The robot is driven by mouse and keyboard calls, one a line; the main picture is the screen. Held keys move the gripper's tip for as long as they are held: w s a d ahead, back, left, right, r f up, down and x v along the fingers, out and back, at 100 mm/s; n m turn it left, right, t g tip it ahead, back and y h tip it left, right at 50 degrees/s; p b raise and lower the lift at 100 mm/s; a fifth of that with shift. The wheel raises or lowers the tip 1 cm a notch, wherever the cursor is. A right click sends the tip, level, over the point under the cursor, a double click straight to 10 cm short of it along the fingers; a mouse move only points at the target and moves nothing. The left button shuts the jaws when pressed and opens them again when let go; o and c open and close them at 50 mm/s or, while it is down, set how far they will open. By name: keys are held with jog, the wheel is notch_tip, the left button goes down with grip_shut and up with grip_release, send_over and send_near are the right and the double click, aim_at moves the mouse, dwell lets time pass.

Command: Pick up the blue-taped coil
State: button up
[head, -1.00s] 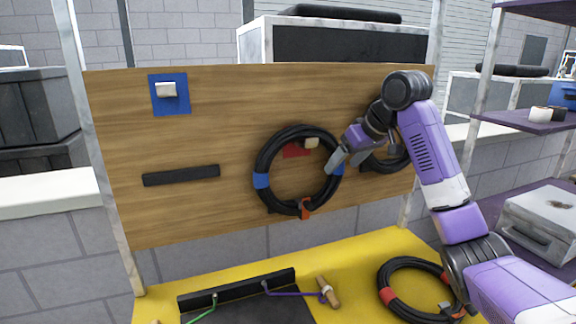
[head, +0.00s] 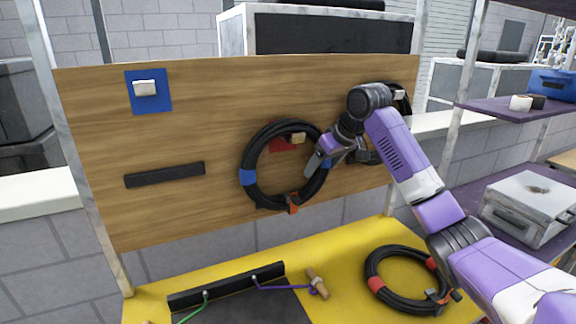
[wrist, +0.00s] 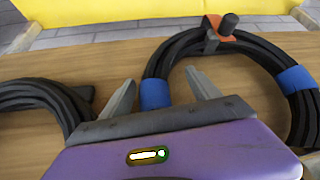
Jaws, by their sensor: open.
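The blue-taped coil (head: 264,193) is a black cable ring hanging on a peg with a red patch on the upright wooden board. It has blue tape on both sides and an orange clip at the bottom. My gripper (head: 316,164) is open at the coil's right side, partly covering it in the head view. In the wrist view, my gripper (wrist: 162,92) has one finger on each side of a blue-taped stretch of the coil (wrist: 155,93). The coil's other tape and orange clip also show there. I cannot tell whether a finger touches the cable.
Another black coil (head: 358,156) hangs just right, partly behind my arm. A red-taped coil (head: 376,284) lies on the yellow surface (head: 340,245) below. A blue patch with a peg (head: 146,88) and a black bar (head: 165,174) are on the board's left. Purple shelves (head: 520,108) stand at right.

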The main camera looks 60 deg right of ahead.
grip_shut()
jog(key=shift+r, duration=0.15)
jog(key=shift+r+b, duration=0.1)
jog(key=shift+b, duration=0.2)
